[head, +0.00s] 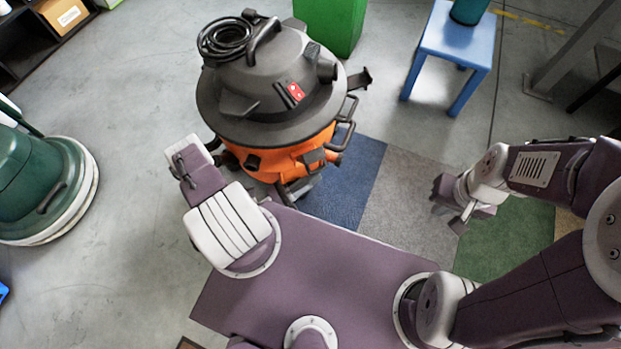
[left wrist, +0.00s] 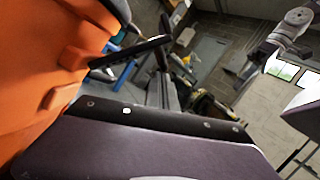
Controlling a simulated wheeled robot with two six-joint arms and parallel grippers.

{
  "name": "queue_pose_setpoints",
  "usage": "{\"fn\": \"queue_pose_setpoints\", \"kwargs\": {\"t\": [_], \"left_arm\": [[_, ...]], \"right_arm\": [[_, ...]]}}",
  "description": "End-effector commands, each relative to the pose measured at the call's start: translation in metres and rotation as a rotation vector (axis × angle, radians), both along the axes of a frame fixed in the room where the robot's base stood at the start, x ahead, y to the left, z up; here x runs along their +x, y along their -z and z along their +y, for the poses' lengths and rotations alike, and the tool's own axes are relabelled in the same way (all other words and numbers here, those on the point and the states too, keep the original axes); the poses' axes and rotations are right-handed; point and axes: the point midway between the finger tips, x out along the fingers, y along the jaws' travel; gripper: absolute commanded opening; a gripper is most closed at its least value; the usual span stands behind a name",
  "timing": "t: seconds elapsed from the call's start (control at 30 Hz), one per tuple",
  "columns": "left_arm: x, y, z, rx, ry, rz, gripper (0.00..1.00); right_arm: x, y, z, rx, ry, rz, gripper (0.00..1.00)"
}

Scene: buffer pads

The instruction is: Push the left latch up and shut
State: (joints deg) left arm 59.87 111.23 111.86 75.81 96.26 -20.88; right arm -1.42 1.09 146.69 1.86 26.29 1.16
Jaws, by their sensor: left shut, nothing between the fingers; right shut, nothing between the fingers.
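The orange and black drum vacuum (head: 285,125) stands in front of me. In the left wrist view a black bar (left wrist: 125,53) sticks out from the orange body. The shut, empty fingers of my left gripper (left wrist: 166,60) appear close to the bar's outer end; contact cannot be told. In the head view my left arm hides most of that gripper. My right gripper (head: 458,205) is shut and empty, well right of the vacuum.
A green round machine (head: 35,185) stands at the far left. A blue stool (head: 455,40) and a green box (head: 332,22) are behind. Blue, grey and green floor mats (head: 400,195) lie right of the vacuum, with free floor around.

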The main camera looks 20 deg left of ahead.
Motion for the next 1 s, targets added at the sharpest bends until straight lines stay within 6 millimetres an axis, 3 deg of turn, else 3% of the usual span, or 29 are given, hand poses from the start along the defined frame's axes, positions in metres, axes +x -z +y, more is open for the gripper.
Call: {"fn": "queue_pose_setpoints", "kwargs": {"t": [0.2, 0.6, 1.0], "left_arm": [[0.004, -0.023, 0.004, -0.151, -0.001, 0.137, 0.0], [0.012, -0.046, 0.013, -0.385, -0.001, 0.347, 0.0], [0.016, -0.052, 0.018, -0.409, -0.001, 0.37, 0.0]], "right_arm": [[0.0, -0.024, 0.0, 0.0, 0.0, 0.0, 0.0], [0.0, -0.049, 0.0, 0.0, 0.0, 0.0, 0.0], [0.0, -0.059, 0.0, 0.0, 0.0, 0.0, 0.0]]}}
